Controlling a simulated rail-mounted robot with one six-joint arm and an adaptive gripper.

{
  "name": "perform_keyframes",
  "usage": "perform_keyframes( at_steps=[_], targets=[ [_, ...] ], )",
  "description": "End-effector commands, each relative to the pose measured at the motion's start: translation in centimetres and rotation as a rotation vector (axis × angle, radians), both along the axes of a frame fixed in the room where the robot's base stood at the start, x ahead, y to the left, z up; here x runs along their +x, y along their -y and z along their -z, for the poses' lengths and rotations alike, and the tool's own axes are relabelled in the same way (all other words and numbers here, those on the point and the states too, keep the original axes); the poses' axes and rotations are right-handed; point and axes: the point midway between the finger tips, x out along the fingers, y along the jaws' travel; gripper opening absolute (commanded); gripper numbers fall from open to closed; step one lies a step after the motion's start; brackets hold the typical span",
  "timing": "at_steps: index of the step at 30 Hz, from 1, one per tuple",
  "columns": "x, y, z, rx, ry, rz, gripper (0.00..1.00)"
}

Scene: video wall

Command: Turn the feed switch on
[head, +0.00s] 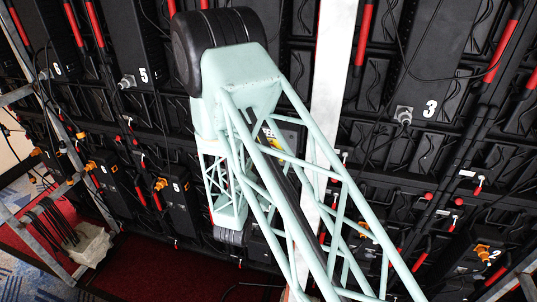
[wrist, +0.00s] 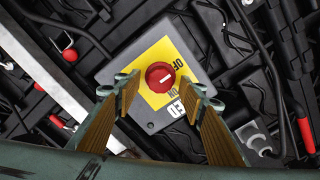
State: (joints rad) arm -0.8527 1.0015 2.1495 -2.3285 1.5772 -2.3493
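The feed switch is a round red knob (wrist: 160,77) with a short white mark, on a yellow plate (wrist: 166,55) fixed to a grey box (wrist: 197,62). The white mark lies slanted; its upper right end lies towards the partly visible "OF" lettering. "ON" stands below right of the knob. My gripper (wrist: 165,90) is open, its two wood-coloured fingers on either side of the knob in the wrist view. Contact with the knob cannot be told. In the head view a yellow bit of the plate (head: 281,145) shows through my arm's lattice; the knob and fingers are hidden.
Black wall panels with cables surround the switch. A pale upright beam (head: 334,75) runs beside my arm. Red handles (head: 502,50) and a grey connector by the "3" (head: 403,114) stand to the right.

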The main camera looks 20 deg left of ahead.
Motion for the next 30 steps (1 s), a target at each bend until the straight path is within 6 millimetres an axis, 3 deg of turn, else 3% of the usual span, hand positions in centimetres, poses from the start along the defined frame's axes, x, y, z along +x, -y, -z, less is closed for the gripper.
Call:
perform_keyframes(
  at_steps=[15, 24, 30],
  targets=[
    [1.10, -0.01, -0.01, -0.001, -0.001, 0.001, 0.37],
    [1.09, -0.01, -0.01, 0.000, 0.000, 0.000, 0.13],
    [1.09, -0.01, -0.01, 0.004, 0.000, 0.000, 0.13]
  ],
)
